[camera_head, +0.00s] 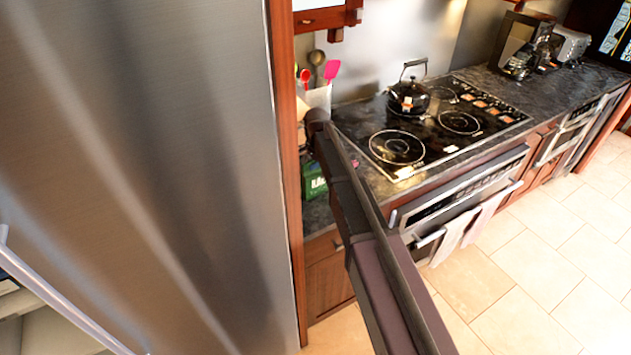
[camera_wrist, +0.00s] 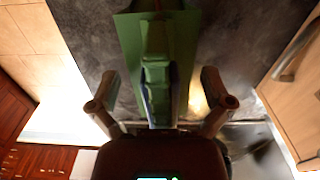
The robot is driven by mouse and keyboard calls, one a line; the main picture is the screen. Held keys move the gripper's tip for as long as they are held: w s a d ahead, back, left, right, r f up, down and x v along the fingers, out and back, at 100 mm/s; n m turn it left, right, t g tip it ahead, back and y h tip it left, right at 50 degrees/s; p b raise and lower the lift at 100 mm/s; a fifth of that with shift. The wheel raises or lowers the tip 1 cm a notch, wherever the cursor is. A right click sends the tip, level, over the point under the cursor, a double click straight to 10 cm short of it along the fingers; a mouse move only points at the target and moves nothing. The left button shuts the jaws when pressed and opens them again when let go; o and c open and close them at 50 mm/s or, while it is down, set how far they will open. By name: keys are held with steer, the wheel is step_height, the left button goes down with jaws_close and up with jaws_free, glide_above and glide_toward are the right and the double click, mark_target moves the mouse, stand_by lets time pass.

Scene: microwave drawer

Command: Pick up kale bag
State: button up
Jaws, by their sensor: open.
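The kale bag (camera_head: 314,187) is green with white lettering. In the head view it stands on the dark counter between the tall steel fridge and the cooktop, partly hidden by my arm and the wood panel. In the wrist view the green bag (camera_wrist: 130,48) is at the top middle, between the lines of my two fingers. My gripper (camera_wrist: 162,104) is open, with a finger on each side of the green shape. I cannot tell whether either finger touches it. My fingers are not clear in the head view.
A steel fridge (camera_head: 150,170) with a wood side panel (camera_head: 285,180) stands close on the left. A white utensil holder (camera_head: 318,97) is at the back. A black kettle (camera_head: 409,96) sits on the cooktop (camera_head: 445,120) to the right. An oven with towels (camera_head: 455,232) is below.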

stand_by(0.3)
steer(key=c, duration=1.3)
steer(key=shift+o, duration=0.2)
steer(key=shift+r, duration=0.15)
steer(key=shift+w+d+r+p, duration=0.2)
steer(key=shift+r+p, duration=0.25)
steer(key=shift+p, duration=0.15)
step_height(320, 180, up, 6)
steer(key=p, duration=0.6)
steer(key=w+d, duration=0.5)
steer(key=d, duration=0.3)
steer(key=w+d, duration=0.5)
steer(key=d, duration=0.3)
steer(key=shift+w+f, duration=0.15)
steer(key=shift+w, duration=0.25)
steer(key=shift+d, duration=0.1)
